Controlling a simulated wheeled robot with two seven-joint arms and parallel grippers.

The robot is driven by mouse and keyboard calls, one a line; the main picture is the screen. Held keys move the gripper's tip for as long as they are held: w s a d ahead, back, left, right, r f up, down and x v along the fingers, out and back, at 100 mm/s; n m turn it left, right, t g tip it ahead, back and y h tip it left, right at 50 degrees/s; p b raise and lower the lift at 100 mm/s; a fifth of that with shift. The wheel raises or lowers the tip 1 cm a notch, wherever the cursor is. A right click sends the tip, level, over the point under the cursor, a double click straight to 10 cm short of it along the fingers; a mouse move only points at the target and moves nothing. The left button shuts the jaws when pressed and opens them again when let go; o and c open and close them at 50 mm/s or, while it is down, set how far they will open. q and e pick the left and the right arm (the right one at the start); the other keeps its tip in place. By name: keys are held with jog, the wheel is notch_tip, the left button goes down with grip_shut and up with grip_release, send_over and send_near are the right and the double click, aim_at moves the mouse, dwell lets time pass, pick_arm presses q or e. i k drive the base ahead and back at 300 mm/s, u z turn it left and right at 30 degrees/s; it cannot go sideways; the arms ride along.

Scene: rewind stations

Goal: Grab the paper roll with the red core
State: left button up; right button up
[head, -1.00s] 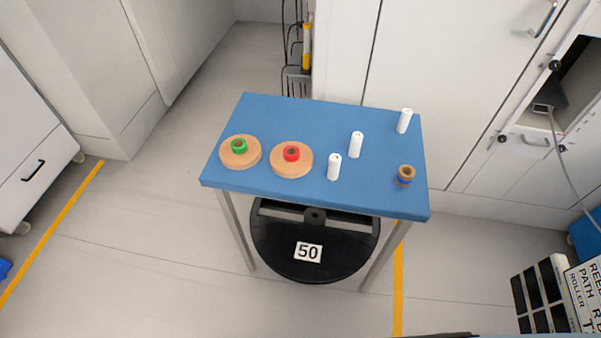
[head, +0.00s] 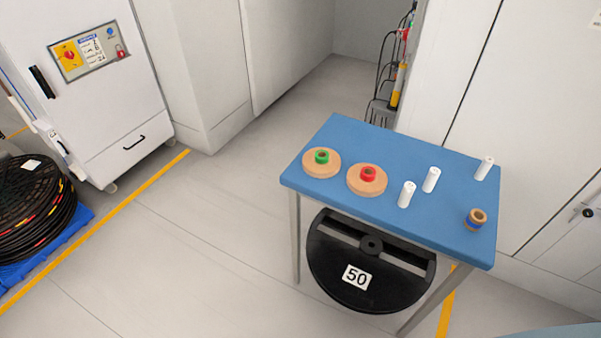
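The paper roll with the red core (head: 360,187) lies flat on the blue table (head: 330,133), a tan disc with a red ring standing up in its middle. A similar tan roll with a green core (head: 312,167) lies just to its left. The two rolls are close together near the table's front left edge. Neither of my grippers is in view.
Three white cylinders (head: 431,180) stand on the table right of the rolls. A black reel marked 50 (head: 325,277) is under the table. A white cabinet (head: 105,110) and cable coils (head: 32,215) are left. Open floor lies in front.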

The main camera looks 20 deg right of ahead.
aim_at(369, 180)
jog(key=u, duration=0.65)
jog(key=i, duration=1.2)
jog(key=z, duration=0.65)
